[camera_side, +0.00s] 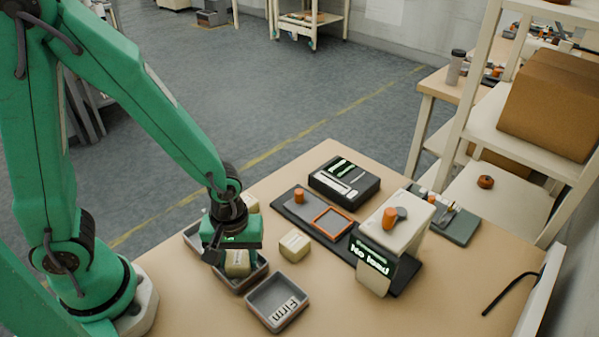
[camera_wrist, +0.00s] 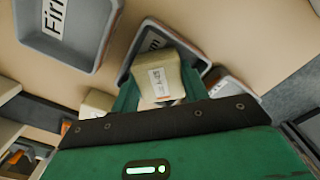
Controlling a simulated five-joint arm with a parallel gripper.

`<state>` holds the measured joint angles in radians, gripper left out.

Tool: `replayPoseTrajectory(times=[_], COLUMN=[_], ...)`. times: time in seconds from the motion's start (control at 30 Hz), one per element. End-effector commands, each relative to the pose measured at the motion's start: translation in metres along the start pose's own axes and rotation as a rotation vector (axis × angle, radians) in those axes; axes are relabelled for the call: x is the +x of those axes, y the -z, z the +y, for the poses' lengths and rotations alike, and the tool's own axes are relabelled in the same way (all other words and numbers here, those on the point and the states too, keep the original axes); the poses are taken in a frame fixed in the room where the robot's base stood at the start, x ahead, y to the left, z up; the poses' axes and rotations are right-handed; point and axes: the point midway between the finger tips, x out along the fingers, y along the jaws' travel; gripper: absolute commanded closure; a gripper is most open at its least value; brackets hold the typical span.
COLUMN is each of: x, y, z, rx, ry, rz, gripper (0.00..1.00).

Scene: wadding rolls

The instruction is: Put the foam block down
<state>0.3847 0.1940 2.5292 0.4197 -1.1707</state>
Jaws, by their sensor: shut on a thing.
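My gripper (camera_side: 236,258) is shut on a pale yellow foam block (camera_side: 238,265). In the wrist view the block (camera_wrist: 158,80) shows a white printed label and sits between the green fingers. The gripper points down over a grey tray (camera_side: 241,288), the middle one of the row. In the wrist view this tray (camera_wrist: 136,48) lies behind the block, its label partly hidden. I cannot tell whether the block touches the tray floor.
A grey tray marked "Firm" (camera_side: 273,323) is in front; another tray (camera_side: 191,235) is behind. One loose block (camera_side: 295,245) lies right of my gripper, another (camera_side: 250,204) behind it. A tester (camera_side: 386,240) reading "No load" and a black box (camera_side: 344,179) stand right.

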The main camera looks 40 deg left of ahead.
Motion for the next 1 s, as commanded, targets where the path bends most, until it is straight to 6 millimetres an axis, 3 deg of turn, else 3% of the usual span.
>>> replayPoseTrajectory(times=[0.47,0.5,0.53,1.0], x=[0.0044,0.0049,0.0047,0.0019], y=[0.0,0.0,0.0001,0.0002], z=[0.0001,0.0001,0.0002,0.0004], rx=[0.0,0.0,0.0,0.0], ry=[-0.001,-0.001,-0.001,-0.002], rz=[0.0,0.0,0.0,0.001], gripper=[0.77,0.54,0.48,0.47])
